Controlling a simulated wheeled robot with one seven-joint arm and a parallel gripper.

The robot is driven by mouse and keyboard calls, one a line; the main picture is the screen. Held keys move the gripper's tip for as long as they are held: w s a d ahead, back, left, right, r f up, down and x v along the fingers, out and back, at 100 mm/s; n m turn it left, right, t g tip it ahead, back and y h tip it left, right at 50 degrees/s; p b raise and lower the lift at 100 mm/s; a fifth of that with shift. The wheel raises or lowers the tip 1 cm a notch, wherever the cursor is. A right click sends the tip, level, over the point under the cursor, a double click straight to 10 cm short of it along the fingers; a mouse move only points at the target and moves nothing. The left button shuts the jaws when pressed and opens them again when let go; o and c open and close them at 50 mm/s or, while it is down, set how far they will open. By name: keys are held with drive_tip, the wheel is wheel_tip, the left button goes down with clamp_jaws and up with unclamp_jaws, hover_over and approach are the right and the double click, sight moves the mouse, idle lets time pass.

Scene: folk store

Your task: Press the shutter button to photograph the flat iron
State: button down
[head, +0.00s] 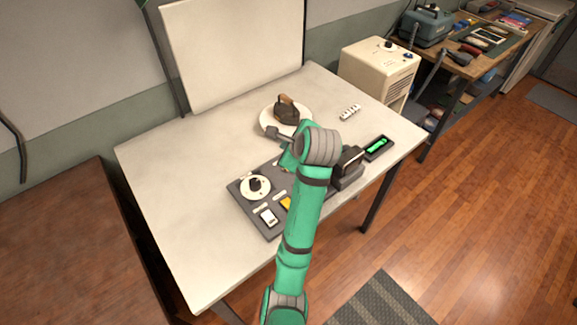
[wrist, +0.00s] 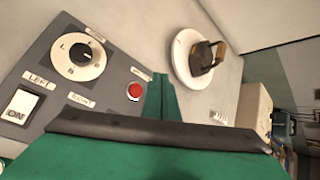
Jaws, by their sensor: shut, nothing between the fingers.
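The flat iron (head: 286,110) has a dark body and brown handle. It sits on a round white plate (head: 266,124) towards the back of the table; it also shows in the wrist view (wrist: 205,58). A grey control panel (head: 240,192) lies at the table's front. On it, a red round button (wrist: 134,92) shows in the wrist view, with a small label beside it that I cannot read. My gripper (wrist: 160,98) is shut and empty, its green tip just right of the red button. I cannot tell whether it touches. My arm hides this spot in the head view.
The panel has a white dial (head: 256,187), a white ON switch (wrist: 18,106) and a yellow button (head: 286,203). A dark boxy device (head: 347,168) and a tray with a green strip (head: 378,148) stand right of my arm. The table's left side is clear.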

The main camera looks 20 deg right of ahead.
drive_tip(key=f, duration=0.2)
drive_tip(key=d+f, duration=0.1)
drive_tip(key=f, duration=0.1)
drive_tip(key=shift+s+f, duration=0.1)
drive_tip(key=shift+f, duration=0.15)
drive_tip(key=shift+w+f, duration=0.2)
drive_tip(key=shift+f, duration=0.65)
drive_tip(key=shift+s+d+f, duration=0.1)
drive_tip(key=shift+s+d, duration=0.1)
drive_tip(key=shift+d, duration=0.05)
drive_tip(key=shift+a, duration=0.45)
drive_tip(key=shift+d, duration=0.2)
drive_tip(key=shift+w, duration=0.15)
drive_tip(key=shift+d, duration=0.15)
